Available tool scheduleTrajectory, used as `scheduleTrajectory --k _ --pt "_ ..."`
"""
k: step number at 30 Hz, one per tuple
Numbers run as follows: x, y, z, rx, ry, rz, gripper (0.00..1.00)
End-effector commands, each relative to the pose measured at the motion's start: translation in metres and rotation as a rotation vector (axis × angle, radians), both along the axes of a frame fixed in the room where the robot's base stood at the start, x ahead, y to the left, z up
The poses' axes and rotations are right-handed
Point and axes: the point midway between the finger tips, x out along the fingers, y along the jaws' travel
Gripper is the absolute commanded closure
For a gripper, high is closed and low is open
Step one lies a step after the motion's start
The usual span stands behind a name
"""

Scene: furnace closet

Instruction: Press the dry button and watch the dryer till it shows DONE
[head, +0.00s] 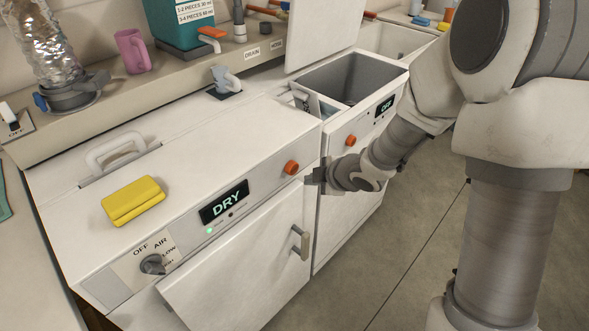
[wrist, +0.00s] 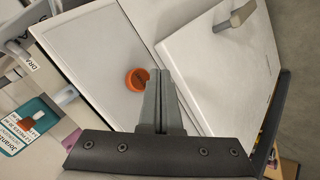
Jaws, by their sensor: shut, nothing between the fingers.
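The dryer (head: 262,250) is the white front-left cabinet. Its display (head: 224,203) reads DRY, with a small green light lit below it. An orange button (head: 291,167) sits at the right end of its panel. My gripper (head: 312,177) is shut and empty, just right of that button in the head view. In the wrist view the shut fingertips (wrist: 163,74) are beside the orange button (wrist: 136,79); I cannot tell whether they touch it. A grey dial (head: 152,264) marked OFF, AIR and LOW is at the panel's left.
A yellow sponge-like block (head: 133,201) lies on the dryer top. The white machine to the right has an open grey tub (head: 352,78), an OFF display (head: 385,106) and another orange button (head: 350,141). The dryer door handle (head: 300,242) sticks out below my gripper. Floor (head: 420,250) is clear.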

Motion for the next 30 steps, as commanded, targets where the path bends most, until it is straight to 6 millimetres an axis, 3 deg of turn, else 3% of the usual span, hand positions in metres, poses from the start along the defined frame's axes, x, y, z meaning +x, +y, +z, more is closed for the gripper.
scheduleTrajectory --k 9,30 --pt "-0.017 -0.023 0.0 0.0 -0.001 -0.001 1.0" --pt "-0.019 -0.024 0.0 0.0 -0.001 0.0 1.0"
